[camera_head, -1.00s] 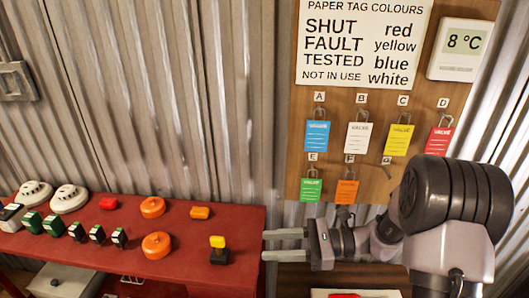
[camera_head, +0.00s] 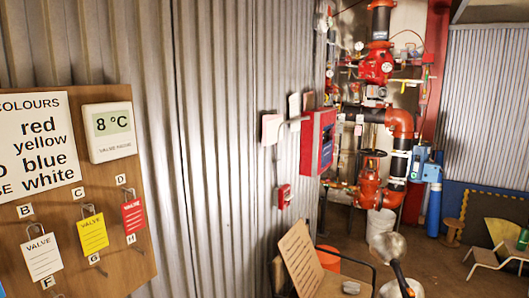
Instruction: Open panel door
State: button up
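A red panel box (camera_head: 318,141) is mounted on the corrugated wall, right of the middle of the view. It is seen at a steep angle, with a blue-grey area on its front. Its door looks closed, though the angle and small size hide the edge and any handle. My gripper is not in view.
A wooden tag board (camera_head: 105,250) hangs on the wall at the near left. A smaller red box (camera_head: 284,196) is on the wall below the panel. Red valves and pipes (camera_head: 371,185) are at the back right.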

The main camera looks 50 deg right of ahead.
aim_at(323, 154)
jog(key=z, duration=2.15)
jog(key=k+l, duration=0.1)
jog(key=l, duration=1.6)
jog(key=k+l, duration=0.15)
jog(key=l, duration=0.7)
jog(key=l+u, duration=0.1)
jog(key=l, duration=0.75)
jog(key=i+l+u, duration=0.15)
jog(key=i+l, duration=2)
jog(key=i+j, duration=0.6)
jog(key=i+j+u, duration=0.1)
jog(key=i+j, duration=0.5)
jog(key=i, duration=0.15)
jog(key=i+j, duration=0.55)
jog(key=i, duration=0.15)
